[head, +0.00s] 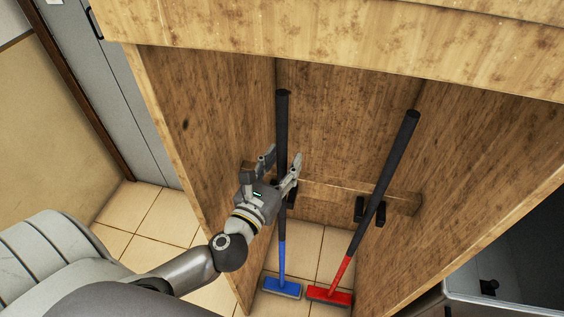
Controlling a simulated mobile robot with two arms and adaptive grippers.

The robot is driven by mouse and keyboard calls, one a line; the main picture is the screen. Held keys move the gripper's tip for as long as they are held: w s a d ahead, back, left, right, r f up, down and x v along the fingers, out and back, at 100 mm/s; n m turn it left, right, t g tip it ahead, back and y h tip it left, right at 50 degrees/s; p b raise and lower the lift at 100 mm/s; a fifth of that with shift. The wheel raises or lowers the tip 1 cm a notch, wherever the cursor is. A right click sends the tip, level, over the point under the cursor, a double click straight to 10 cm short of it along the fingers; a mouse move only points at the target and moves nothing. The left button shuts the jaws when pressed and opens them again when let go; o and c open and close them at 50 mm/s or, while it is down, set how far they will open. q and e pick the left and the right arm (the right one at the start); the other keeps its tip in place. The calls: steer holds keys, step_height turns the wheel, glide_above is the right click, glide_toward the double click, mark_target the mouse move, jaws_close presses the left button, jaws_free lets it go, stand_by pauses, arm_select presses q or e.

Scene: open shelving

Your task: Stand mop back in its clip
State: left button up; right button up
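A mop with a black handle, blue lower shaft and blue head (282,287) stands nearly upright at the left of the open wooden compartment. A second mop with a red head (329,295) leans to the right, its black handle top toward the right wall. My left gripper (282,156) is open, its fingers apart on either side of the blue mop's handle as seen here; I cannot tell whether they touch it. A black clip (367,211) sits behind the red mop's handle on the wooden rail. The clip behind the blue mop is mostly hidden by my gripper. My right gripper is out of view.
The wooden side walls (205,130) and top board (330,35) bound the compartment closely. A wooden rail (330,194) crosses its back. A dark appliance (515,260) stands at the lower right. Tiled floor (160,225) is free at the left.

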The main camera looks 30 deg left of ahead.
arm_select(q)
steer(key=shift+s+f, duration=0.15)
steer(key=shift+s, duration=0.25)
steer(key=s, duration=1.1)
steer(key=shift+d, duration=0.25)
steer(key=shift+s, duration=0.15)
